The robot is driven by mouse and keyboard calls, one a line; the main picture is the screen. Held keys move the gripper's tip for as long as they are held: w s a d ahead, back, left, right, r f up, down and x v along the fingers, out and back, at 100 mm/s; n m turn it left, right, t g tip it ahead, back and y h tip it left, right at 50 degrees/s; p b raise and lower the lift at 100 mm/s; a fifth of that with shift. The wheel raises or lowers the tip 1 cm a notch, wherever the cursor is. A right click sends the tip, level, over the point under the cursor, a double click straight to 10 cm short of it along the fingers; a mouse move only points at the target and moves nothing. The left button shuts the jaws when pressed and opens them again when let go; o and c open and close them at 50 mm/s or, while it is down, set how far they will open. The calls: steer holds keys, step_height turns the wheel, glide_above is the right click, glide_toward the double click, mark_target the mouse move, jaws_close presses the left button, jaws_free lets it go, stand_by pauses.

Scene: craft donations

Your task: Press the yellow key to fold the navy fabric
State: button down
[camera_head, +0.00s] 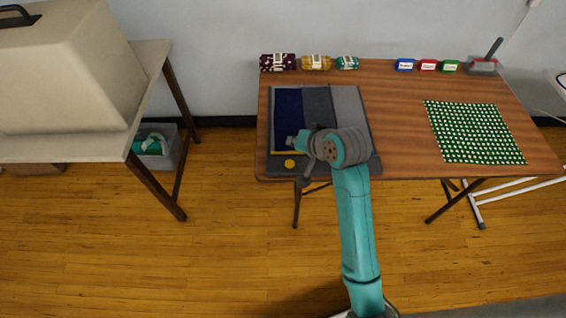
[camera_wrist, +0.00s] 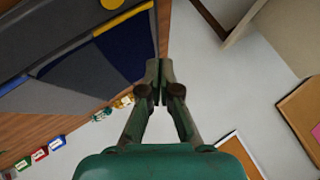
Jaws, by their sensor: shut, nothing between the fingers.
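A grey folding board (camera_head: 320,165) lies on the wooden table with a navy fabric panel (camera_head: 288,112) on its left side and grey panels beside it. The navy fabric also shows in the wrist view (camera_wrist: 115,62). The round yellow key (camera_head: 290,164) sits on the board's front edge, just below the end of my arm in the head view. The key shows at the top edge of the wrist view (camera_wrist: 111,4). My gripper (camera_wrist: 161,82) is shut and empty, with its fingertips apart from the key. In the head view the fingers are too small to make out.
Small coloured boxes (camera_head: 428,65) and a grey-handled item (camera_head: 484,66) stand at the back right. A green dotted cloth (camera_head: 475,132) lies flat at right. Bare tabletop (camera_head: 400,120) separates cloth and board. A side table holds a beige case (camera_head: 65,70).

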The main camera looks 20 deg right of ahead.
mark_target(291, 165)
steer(key=shift+w+a+r, duration=0.15)
steer(key=shift+w+r, duration=0.1)
steer(key=shift+r, duration=0.05)
steer(key=shift+f, duration=0.1)
steer(key=shift+f, duration=4.35)
steer(key=shift+f, duration=0.1)
steer(key=shift+f, duration=0.3)
